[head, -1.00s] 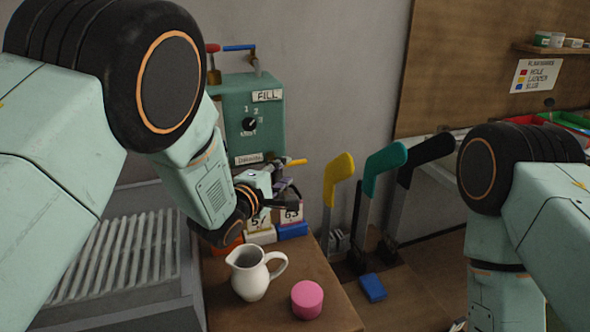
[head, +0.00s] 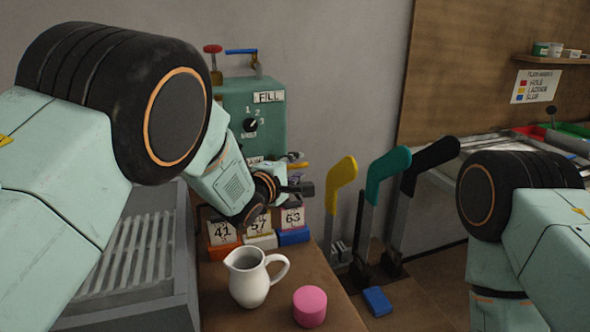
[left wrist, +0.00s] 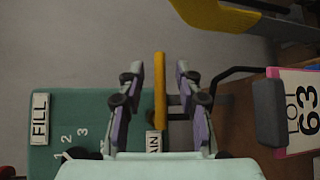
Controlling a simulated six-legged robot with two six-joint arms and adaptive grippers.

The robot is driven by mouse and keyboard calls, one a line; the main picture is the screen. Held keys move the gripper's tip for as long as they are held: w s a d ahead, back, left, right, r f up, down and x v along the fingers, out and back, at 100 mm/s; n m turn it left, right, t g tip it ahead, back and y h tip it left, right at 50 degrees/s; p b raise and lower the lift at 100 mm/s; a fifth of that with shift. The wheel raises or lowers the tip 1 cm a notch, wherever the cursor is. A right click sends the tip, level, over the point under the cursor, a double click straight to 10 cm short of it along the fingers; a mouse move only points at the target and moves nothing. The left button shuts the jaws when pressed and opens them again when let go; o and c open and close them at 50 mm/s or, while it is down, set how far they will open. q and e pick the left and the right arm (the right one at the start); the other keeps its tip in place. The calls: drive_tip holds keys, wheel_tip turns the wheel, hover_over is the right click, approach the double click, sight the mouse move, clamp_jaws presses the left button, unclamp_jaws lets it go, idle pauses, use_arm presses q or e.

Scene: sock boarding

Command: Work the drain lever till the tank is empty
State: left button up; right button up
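The drain lever is a yellow-orange bar (head: 299,165) at the lower right of the teal FILL box (head: 262,107). In the left wrist view the bar (left wrist: 159,90) stands lengthwise between my fingers, above a label partly hidden to "AIN" (left wrist: 154,143). My left gripper (head: 296,178) is at the lever in the head view; in the left wrist view it (left wrist: 160,88) is open, with a gap on both sides of the bar. The water level in the tank does not show. My right gripper is outside the view.
Lot cards 41 (head: 222,233), 57 (head: 259,226) and 63 (head: 293,218) stand below the left gripper. A white jug (head: 248,281) and a pink cylinder (head: 310,306) are nearer. Yellow (head: 341,172), teal (head: 385,165) and black (head: 428,160) levers rise at right.

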use_arm(q)
drive_tip(key=shift+a, duration=0.15)
drive_tip(key=c, duration=0.4)
clamp_jaws()
